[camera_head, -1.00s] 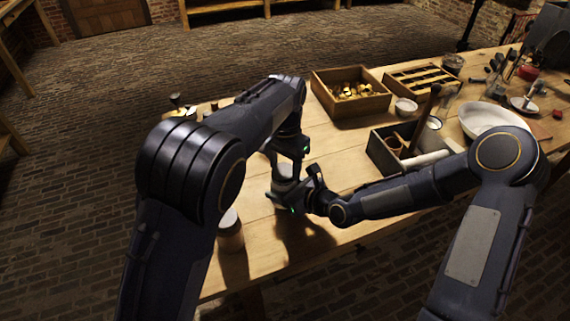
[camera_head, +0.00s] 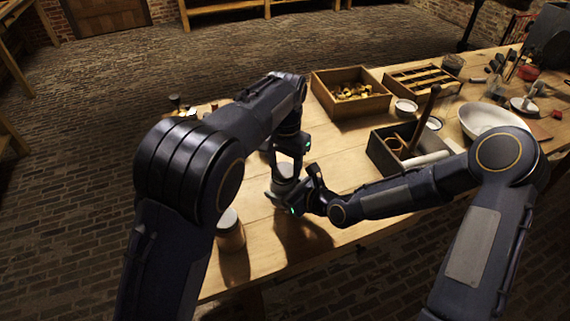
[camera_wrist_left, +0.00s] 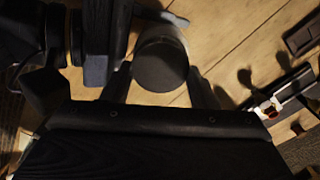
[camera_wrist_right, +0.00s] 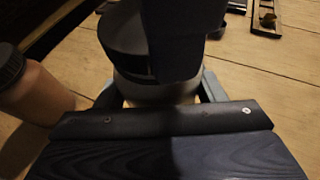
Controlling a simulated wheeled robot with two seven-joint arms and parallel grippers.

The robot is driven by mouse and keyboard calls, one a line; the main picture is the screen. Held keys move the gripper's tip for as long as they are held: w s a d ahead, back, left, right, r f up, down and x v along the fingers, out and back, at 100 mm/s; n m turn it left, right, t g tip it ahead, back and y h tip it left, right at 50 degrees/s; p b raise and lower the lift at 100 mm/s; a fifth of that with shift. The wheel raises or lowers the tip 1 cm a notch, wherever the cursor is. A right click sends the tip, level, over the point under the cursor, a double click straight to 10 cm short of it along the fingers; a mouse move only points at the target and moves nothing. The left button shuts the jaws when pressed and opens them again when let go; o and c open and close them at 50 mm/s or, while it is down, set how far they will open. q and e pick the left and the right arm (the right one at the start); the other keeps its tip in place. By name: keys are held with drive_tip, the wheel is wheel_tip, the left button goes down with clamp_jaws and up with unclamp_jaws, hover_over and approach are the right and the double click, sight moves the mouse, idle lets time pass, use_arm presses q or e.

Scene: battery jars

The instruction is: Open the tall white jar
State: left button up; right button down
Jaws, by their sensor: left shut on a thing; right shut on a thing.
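The tall white jar (camera_head: 284,185) stands on the wooden table, mostly hidden by my grippers in the head view. Its pale body (camera_wrist_right: 150,92) shows in the right wrist view between the fingers. Its dark round lid (camera_wrist_left: 160,66) sits between the fingers in the left wrist view. My left gripper (camera_head: 287,160) reaches down from above and is shut on the lid. My right gripper (camera_head: 288,196) comes from the right and is shut on the jar body, below the left one. I cannot tell whether the lid is loose from the body.
A brownish jar with a lid (camera_head: 230,230) stands close by at the front left, also in the right wrist view (camera_wrist_right: 32,88). A dark tool box (camera_head: 380,157), a crate of brass pieces (camera_head: 322,98) and a white bowl (camera_head: 490,117) lie to the right and behind.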

use_arm(q)
drive_tip(key=shift+s+d+r, duration=0.1)
drive_tip(key=shift+d+r, duration=0.05)
drive_tip(key=shift+r, duration=0.7)
drive_tip(key=shift+r, duration=0.1)
wheel_tip(320, 180, up, 4)
drive_tip(key=shift+f, duration=0.2)
